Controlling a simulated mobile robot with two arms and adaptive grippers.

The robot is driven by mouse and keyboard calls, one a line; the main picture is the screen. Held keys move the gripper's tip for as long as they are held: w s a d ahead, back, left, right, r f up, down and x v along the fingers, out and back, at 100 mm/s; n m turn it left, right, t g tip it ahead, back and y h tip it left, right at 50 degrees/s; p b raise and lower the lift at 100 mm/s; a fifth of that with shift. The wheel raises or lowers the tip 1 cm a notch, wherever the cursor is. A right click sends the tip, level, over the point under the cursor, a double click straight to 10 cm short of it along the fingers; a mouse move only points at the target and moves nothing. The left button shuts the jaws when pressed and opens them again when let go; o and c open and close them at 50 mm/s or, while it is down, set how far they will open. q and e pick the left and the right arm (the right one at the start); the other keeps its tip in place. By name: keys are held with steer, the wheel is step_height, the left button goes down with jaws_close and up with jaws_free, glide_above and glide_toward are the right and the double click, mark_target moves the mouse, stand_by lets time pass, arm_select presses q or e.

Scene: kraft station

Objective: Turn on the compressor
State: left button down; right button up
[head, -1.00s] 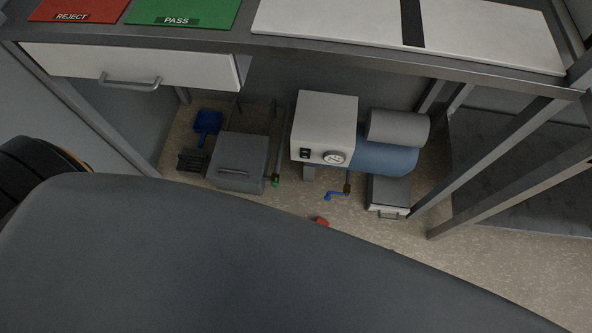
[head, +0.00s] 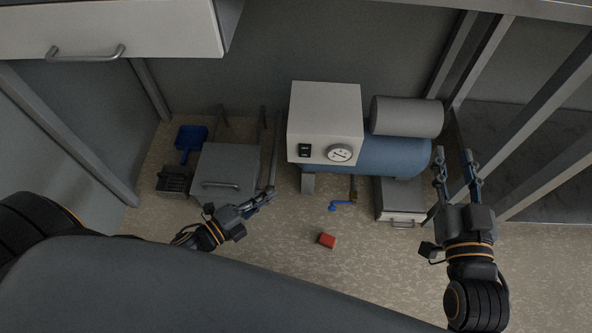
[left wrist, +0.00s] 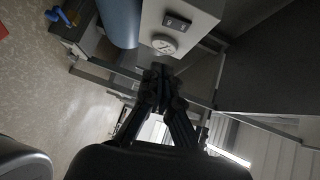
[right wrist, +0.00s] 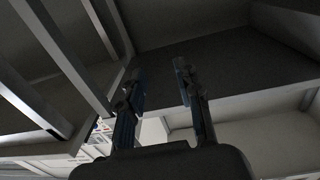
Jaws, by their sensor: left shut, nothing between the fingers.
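The compressor stands under the bench, with a white box (head: 326,112), a blue tank (head: 375,156) and a grey cylinder (head: 407,116). A black switch (head: 305,151) and a round gauge (head: 340,153) are on the box's front. In the left wrist view the switch (left wrist: 177,23) and gauge (left wrist: 164,44) lie just beyond my fingertips. My left gripper (head: 269,193) is shut and empty, below and left of the switch, apart from it. My right gripper (head: 454,166) is open and empty, right of the tank; in the right wrist view its fingers (right wrist: 158,80) are spread.
A grey box with a handle (head: 229,172) stands left of the compressor. A blue dustpan (head: 190,139) is further left. A blue-handled valve (head: 341,204) and a red block (head: 327,240) are on the floor side. Metal legs (head: 483,75) stand at right. A drawer (head: 110,28) hangs above left.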

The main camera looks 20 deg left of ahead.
mark_target(308, 157)
steer(key=shift+r, duration=0.1)
